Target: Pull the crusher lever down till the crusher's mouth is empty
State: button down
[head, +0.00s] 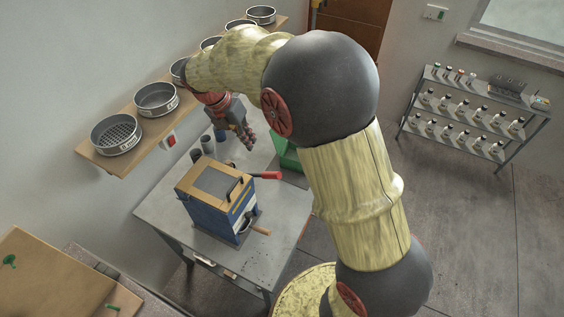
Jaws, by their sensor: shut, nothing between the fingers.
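The crusher (217,201) is a blue box with a tan top frame, standing on a grey metal table. A dark grey panel lies within its top frame, and I cannot tell from here what its mouth holds. The crusher lever (267,176) has a red grip and sticks out to the right from the crusher's upper side, roughly level. My gripper (248,139) is shut and empty. In the picture it hangs above and left of the red grip, apart from it, towards the back of the table.
Several grey cylinders (206,144) stand on the table behind the crusher. A green container (287,156) sits at the table's back right, partly hidden by my arm. A wall shelf (118,160) with several sieves runs along the left. The table (165,215) is clear left of the crusher.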

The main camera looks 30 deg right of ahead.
aim_at(279, 173)
jog(key=s, duration=0.1)
jog(key=s+r+g, duration=0.1)
jog(key=s+d, duration=0.1)
jog(key=shift+d+r+m+g, duration=0.1)
jog(key=shift+r+m+g, duration=0.15)
jog(key=shift+m+g, duration=0.05)
jog(key=shift+s+f, duration=0.1)
jog(key=x, duration=1.3)
jog(key=shift+d+f, duration=0.3)
jog(key=shift+d, duration=0.05)
jog(key=shift+s, duration=0.1)
